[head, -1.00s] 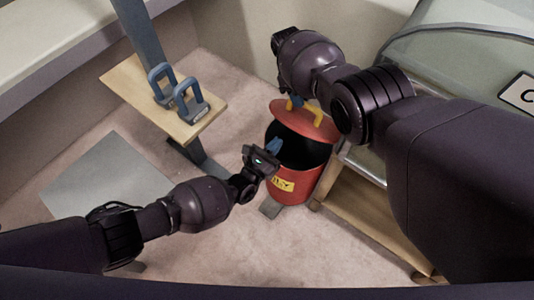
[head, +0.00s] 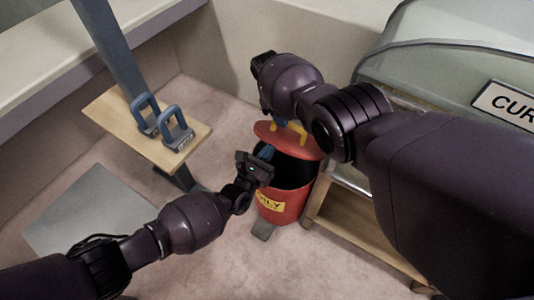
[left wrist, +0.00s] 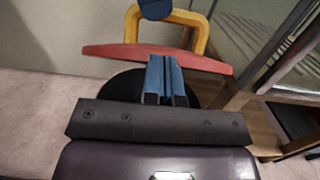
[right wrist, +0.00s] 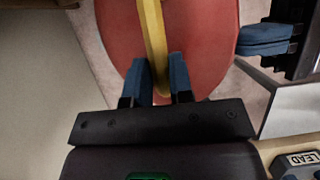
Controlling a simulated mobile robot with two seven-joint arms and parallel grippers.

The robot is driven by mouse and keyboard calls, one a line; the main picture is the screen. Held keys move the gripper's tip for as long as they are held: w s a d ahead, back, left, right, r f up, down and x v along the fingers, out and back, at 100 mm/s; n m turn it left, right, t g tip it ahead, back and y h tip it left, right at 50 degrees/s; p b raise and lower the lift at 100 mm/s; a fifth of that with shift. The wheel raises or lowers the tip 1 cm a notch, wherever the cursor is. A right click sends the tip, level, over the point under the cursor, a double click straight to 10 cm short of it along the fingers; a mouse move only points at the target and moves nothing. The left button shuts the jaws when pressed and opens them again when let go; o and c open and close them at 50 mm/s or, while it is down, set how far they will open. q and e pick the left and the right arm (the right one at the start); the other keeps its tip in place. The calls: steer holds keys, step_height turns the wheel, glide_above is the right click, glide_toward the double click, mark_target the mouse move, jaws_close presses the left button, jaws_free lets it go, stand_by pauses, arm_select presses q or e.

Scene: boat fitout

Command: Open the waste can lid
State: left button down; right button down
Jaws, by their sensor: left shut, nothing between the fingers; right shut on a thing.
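The red waste can (head: 284,207) stands on the floor with a yellow label and a dark open mouth. Its red lid (head: 268,133) is tilted up at the back of the mouth, with a yellow handle (left wrist: 200,32) on it. My right gripper (right wrist: 160,78) is shut on the yellow handle, which runs between its blue fingers; in the head view my arm hides most of this. My left gripper (head: 266,154) is shut and empty, at the front left of the mouth. Its blue fingers (left wrist: 165,80) point toward the lid in the left wrist view.
A wooden board with blue handles (head: 150,125) is at the left, on a grey post. A wooden frame (head: 345,215) stands close to the can's right, below a grey-green box with a sign (head: 505,105). A wall is behind.

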steer(key=shift+s+d+f, duration=0.2)
steer(key=shift+d+f, duration=0.1)
steer(key=shift+f, duration=0.3)
steer(key=c, duration=1.3)
jaws_free()
steer(key=shift+o, duration=1)
steer(key=shift+a, duration=0.1)
steer(key=shift+o, duration=0.4)
steer(key=shift+r, duration=0.1)
steer(key=shift+w+a+r, duration=0.1)
steer(key=shift+w, duration=0.05)
steer(key=shift+r, duration=0.1)
